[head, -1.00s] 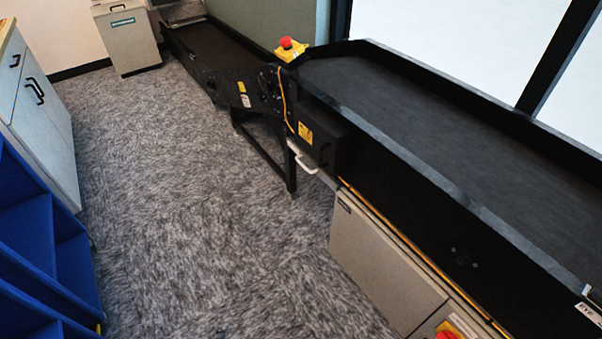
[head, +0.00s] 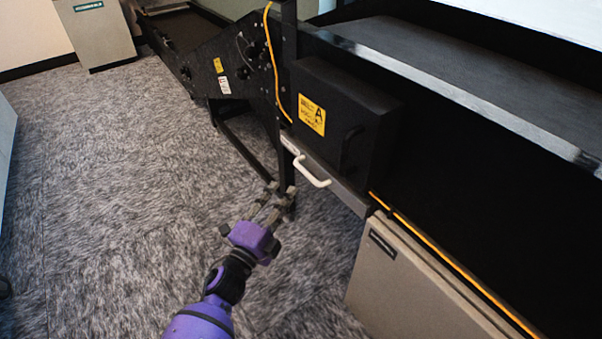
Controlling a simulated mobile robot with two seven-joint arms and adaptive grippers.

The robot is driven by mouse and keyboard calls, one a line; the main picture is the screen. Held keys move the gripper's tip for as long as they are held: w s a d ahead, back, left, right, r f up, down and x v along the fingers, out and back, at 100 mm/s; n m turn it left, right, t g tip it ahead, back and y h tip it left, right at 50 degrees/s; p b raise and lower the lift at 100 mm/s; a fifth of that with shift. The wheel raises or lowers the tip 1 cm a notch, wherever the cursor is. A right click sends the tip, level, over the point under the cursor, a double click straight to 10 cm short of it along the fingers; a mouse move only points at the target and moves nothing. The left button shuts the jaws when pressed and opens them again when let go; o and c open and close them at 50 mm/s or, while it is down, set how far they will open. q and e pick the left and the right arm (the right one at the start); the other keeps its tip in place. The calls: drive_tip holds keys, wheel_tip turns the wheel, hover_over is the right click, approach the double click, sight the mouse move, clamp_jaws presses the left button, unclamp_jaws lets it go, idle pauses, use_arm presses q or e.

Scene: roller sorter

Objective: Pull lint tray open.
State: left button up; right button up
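The lint tray (head: 338,187) shows as a narrow grey front under the black box on the side of the sorter. A white bow handle (head: 312,174) sticks out from its left part. The tray looks flush with the frame. My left gripper (head: 279,195), on a purple arm, is below and left of the handle. Its two fingers are apart with nothing between them, and it appears clear of the handle. My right gripper is not in view.
The black box (head: 338,110) with a yellow warning label and dark handle sits just above the tray. A black support leg stands behind my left gripper. A beige cabinet (head: 415,290) is below right. Carpet (head: 120,210) at the left is clear.

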use_arm(q)
drive_tip(key=w+d+r+m+h+b, duration=0.1)
drive_tip(key=w+d+r+m+b, duration=0.1)
drive_tip(key=w+d, duration=0.3)
drive_tip(key=shift+w+r+h, duration=0.2)
drive_tip(key=shift+r+h, duration=0.1)
drive_tip(key=shift+r, duration=0.05)
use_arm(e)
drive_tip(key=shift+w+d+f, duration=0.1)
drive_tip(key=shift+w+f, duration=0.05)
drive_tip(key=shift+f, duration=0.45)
use_arm(q)
drive_tip(key=shift+d, duration=0.1)
clamp_jaws()
